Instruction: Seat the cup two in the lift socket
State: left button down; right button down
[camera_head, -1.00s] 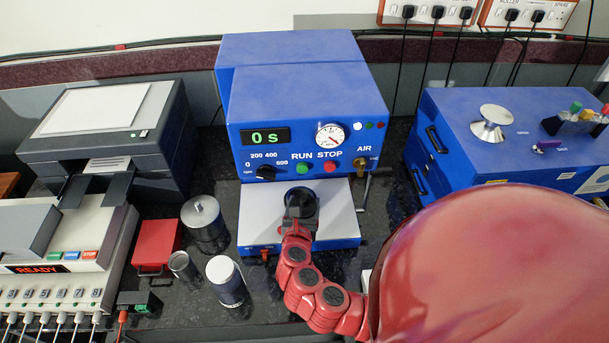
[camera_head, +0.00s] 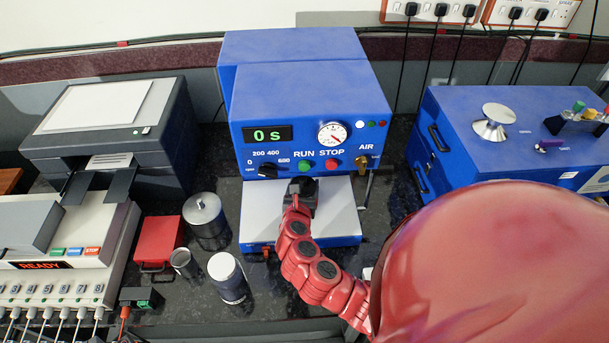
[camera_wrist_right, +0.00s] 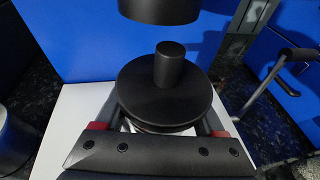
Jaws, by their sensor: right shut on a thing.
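My right gripper (camera_head: 300,203) is over the white plate (camera_head: 260,217) at the front of the blue machine (camera_head: 305,100). In the right wrist view its fingers (camera_wrist_right: 160,128) are shut on a dark round piece (camera_wrist_right: 168,98) with a short black knob on top, probably the cup. The piece looks upright. A black cylinder (camera_wrist_right: 160,8) hangs from above, just over and slightly behind the knob, apart from it. The lift socket is not clearly visible. Whether the piece touches anything below is hidden by the gripper. My left gripper is out of view.
Left of the plate stand a metal lidded jar (camera_head: 206,222), a small grey cup (camera_head: 185,264) and a white-topped jar (camera_head: 228,277). A red box (camera_head: 158,243) is farther left. A metal lever (camera_head: 367,188) stands close to the plate's right.

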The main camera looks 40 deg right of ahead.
jog(key=shift+w+d, duration=0.55)
jog(key=shift+w, duration=0.25)
jog(key=shift+w+d, duration=0.5)
jog(key=shift+w, duration=0.3)
jog(key=shift+w+d+f, duration=0.1)
jog(key=shift+w, duration=0.05)
jog(key=shift+f+b, duration=0.4)
jog(key=shift+f, duration=0.15)
grip_release()
jog(key=shift+f, duration=0.1)
